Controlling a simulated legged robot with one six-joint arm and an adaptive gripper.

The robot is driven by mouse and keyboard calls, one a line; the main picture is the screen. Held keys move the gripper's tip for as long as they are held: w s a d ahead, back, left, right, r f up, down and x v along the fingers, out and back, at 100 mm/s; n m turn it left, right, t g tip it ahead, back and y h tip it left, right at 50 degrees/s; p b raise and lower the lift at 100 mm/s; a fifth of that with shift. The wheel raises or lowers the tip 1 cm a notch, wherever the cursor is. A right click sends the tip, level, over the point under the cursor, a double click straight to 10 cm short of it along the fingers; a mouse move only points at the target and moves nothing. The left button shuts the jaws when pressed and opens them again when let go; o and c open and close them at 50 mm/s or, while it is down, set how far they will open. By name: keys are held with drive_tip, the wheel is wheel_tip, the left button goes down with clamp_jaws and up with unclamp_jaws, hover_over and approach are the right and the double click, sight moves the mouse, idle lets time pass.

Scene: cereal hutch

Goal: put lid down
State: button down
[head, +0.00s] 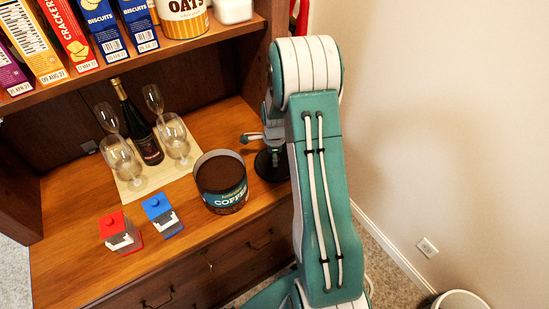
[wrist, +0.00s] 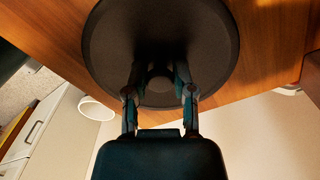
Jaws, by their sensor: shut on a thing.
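My gripper (wrist: 158,82) is shut on the knob of a round black lid (wrist: 108,48). In the head view the lid (head: 268,171) is partly hidden behind my arm, just right of the coffee canister. It is at or just above the wooden counter; I cannot tell whether it touches. My gripper (head: 272,140) is above the lid there. The coffee canister (head: 226,199) stands upright and open on the counter, with brown contents showing.
A wine bottle (head: 141,130) and several glasses stand on a pale mat (head: 135,191). A red-topped box (head: 121,235) and a blue-topped box (head: 162,216) stand at the front. Cereal and cracker boxes and an oats canister (head: 182,16) fill the upper shelf (head: 165,47).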

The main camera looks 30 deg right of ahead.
drive_tip(key=shift+c, duration=2.2)
unclamp_jaws()
drive_tip(key=shift+f, duration=0.1)
